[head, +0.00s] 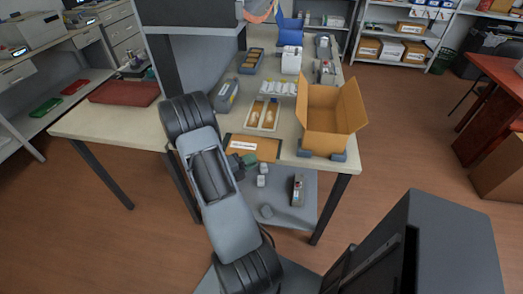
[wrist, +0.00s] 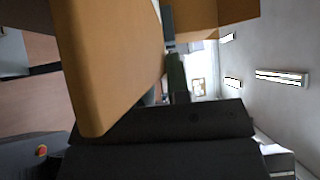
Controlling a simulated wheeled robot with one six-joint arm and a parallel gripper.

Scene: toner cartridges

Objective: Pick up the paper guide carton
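The paper guide carton (head: 262,150) is a flat orange-brown box with a white label, at the front edge of the table in the head view. In the wrist view the carton (wrist: 108,65) is large and close, filling the left middle. My gripper (head: 243,161) is at the carton's lower left side and appears shut on it. In the wrist view one finger of my gripper shows to the right of the carton; the other is hidden behind it.
An open cardboard box (head: 328,128) stands at the table's right front. A tray (head: 263,113) with cartons, grey cartridges (head: 227,96) and a white printer-like item (head: 291,60) stand behind. Small items and a dark cartridge (head: 298,190) lie on the lower shelf (head: 290,220).

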